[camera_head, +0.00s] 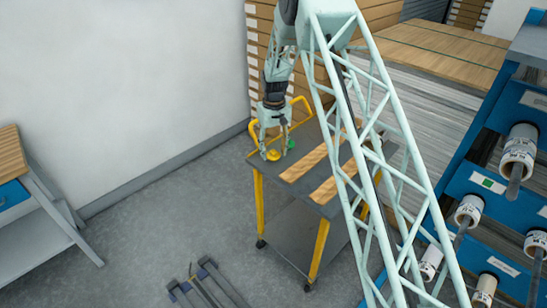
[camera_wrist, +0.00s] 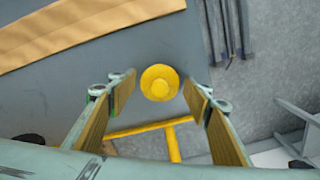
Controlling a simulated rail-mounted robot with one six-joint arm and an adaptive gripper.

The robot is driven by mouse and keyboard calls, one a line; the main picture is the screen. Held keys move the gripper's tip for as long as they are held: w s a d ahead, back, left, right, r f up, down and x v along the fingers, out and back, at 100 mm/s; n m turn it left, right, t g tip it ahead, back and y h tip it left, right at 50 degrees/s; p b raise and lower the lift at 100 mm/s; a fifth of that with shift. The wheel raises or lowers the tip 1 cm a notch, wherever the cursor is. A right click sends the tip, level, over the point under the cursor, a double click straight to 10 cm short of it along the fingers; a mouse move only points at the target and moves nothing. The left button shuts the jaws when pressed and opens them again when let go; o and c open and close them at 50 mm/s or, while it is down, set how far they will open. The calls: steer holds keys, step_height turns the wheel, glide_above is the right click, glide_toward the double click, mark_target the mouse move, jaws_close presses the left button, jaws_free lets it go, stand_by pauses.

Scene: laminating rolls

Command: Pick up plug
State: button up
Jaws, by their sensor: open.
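A round yellow plug (camera_wrist: 160,82) lies on the grey top of the cart, close to its edge. It also shows in the head view (camera_head: 272,155) at the far left corner of the cart top. My gripper (camera_wrist: 161,90) is open, with one finger on either side of the plug in the wrist view. In the head view my gripper (camera_head: 275,150) points down over that corner. I cannot tell how high the fingertips are above the cart top.
The cart (camera_head: 262,178) has yellow legs and a yellow handle (camera_head: 254,131) near my gripper. Wooden strips (camera_head: 305,163) lie on its top. A blue rack (camera_head: 465,180) with rolls stands at right. Dark bars (camera_head: 208,285) lie on the floor.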

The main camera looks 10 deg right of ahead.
steer(key=shift+f, duration=0.35)
stand_by(0.3)
steer(key=c, duration=0.6)
